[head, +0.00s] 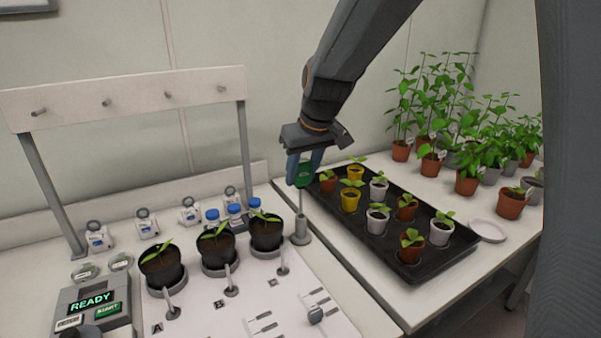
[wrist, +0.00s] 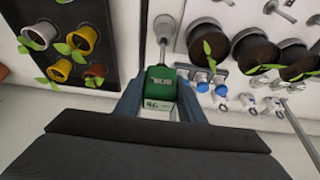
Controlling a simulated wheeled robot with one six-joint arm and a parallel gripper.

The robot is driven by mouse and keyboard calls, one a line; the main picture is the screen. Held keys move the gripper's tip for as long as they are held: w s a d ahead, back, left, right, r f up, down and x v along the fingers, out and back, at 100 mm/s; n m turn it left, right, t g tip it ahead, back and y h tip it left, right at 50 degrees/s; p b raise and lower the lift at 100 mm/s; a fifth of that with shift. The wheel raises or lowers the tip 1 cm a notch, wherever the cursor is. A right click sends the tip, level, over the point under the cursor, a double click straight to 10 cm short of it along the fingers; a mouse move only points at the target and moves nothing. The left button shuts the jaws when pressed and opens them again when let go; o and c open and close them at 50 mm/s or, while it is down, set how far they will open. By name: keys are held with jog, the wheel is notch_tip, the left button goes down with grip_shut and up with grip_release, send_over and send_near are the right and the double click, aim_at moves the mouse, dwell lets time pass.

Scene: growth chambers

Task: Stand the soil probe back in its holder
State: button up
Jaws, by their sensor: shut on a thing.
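The soil probe (head: 303,174) has a green body and shows between the fingers of my gripper (head: 304,168). In the wrist view the green body (wrist: 160,82) has white lettering and a white lower part, and my gripper (wrist: 161,101) is shut on it. A thin grey stem runs from the body toward a round grey holder (wrist: 165,24). In the head view the holder (head: 301,234) stands on the bench right of the potted seedlings, directly below the probe. The probe looks about upright over it. Whether the tip is inside the holder I cannot tell.
A black tray (head: 409,277) of small pots lies close on the right. Dark pots with seedlings (head: 266,232) stand left, with blue-capped bottles (head: 235,210) behind. A pegged rack (head: 125,97) stands at the back left. A device reading READY (head: 92,300) is at front left.

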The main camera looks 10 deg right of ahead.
aim_at(301, 198)
jog(key=shift+f, duration=0.15)
jog(key=shift+f, duration=0.35)
jog(key=shift+f+b, duration=2)
jog(key=shift+f, duration=1.2)
jog(key=o, duration=1.3)
jog(key=shift+c, duration=0.2)
